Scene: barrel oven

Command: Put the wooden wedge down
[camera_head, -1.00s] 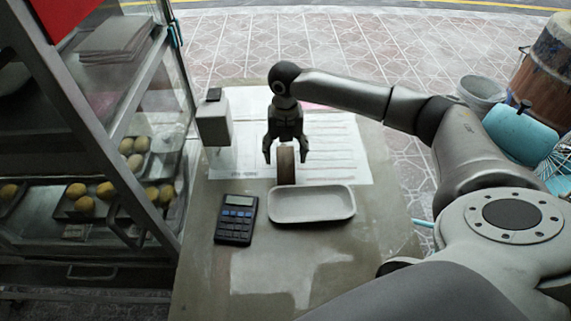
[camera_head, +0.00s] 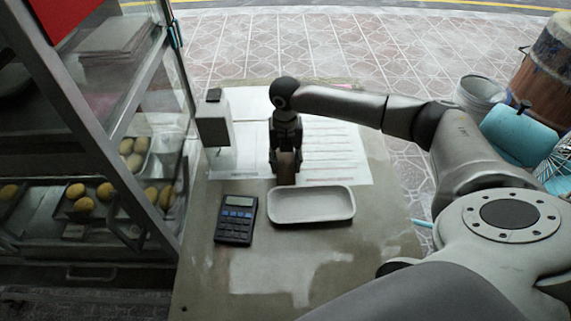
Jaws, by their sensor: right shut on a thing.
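The brown wooden wedge (camera_head: 286,174) stands on the table (camera_head: 330,265), or close to its surface, just behind the white tray; I cannot tell if it touches. My right gripper (camera_head: 286,161) points down from above and is shut on the wedge, covering its upper part. The front face of the wedge shows between and below the fingers. My left gripper is not in view.
The empty white tray (camera_head: 312,205) lies right in front of the wedge. A calculator (camera_head: 236,220) is left of it. Paper sheets (camera_head: 335,150) and a white box-like device (camera_head: 215,125) are behind. A glass cabinet (camera_head: 110,130) with buns borders the left. The table's front is clear.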

